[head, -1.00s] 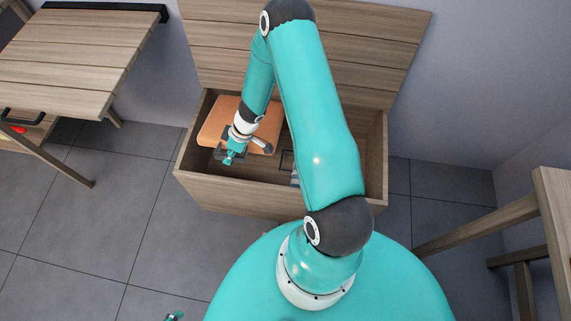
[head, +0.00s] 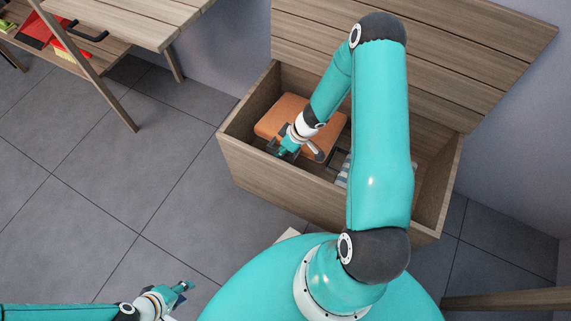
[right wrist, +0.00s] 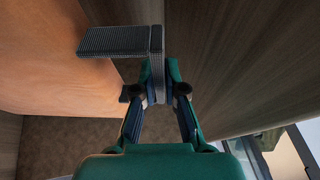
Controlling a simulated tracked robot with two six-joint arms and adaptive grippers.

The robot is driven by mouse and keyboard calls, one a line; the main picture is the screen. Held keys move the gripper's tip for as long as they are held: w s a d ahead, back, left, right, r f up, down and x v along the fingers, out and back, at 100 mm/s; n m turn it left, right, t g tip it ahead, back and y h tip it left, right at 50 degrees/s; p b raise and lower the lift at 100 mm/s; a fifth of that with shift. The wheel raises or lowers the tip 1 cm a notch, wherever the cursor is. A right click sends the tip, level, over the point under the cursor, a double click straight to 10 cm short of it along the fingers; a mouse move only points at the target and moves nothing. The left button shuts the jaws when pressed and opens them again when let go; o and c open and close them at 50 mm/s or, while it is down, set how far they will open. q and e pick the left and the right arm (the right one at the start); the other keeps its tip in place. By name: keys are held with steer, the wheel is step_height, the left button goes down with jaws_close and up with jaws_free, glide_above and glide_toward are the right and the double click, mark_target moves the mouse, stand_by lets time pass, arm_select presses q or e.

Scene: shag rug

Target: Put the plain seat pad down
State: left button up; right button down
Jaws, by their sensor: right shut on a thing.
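The plain orange seat pad (head: 281,117) is inside the open wooden chest (head: 290,187), toward its left end. I cannot tell whether it rests fully on the chest floor. My right gripper (head: 283,151) is down in the chest at the pad's near side. In the right wrist view, my right gripper (right wrist: 158,78) is shut on the dark woven strap (right wrist: 120,41) of the pad (right wrist: 45,65). My left gripper (head: 184,287) is low at the left, away from the chest; its fingers are too small to read.
The chest lid (head: 420,50) stands open behind. A striped item (head: 343,172) lies in the chest right of the pad, partly hidden by my arm. A wooden table (head: 135,18) with a lower shelf stands at the upper left. Tiled floor (head: 150,180) is clear between.

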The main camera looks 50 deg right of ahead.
step_height(320, 180, down, 7)
steer(key=b, duration=0.4)
steer(key=shift+r, duration=0.15)
steer(key=c, duration=1.2)
jaws_free()
steer(key=shift+c, duration=0.2)
steer(key=shift+p+v, duration=4.7)
steer(key=shift+v, duration=1.3)
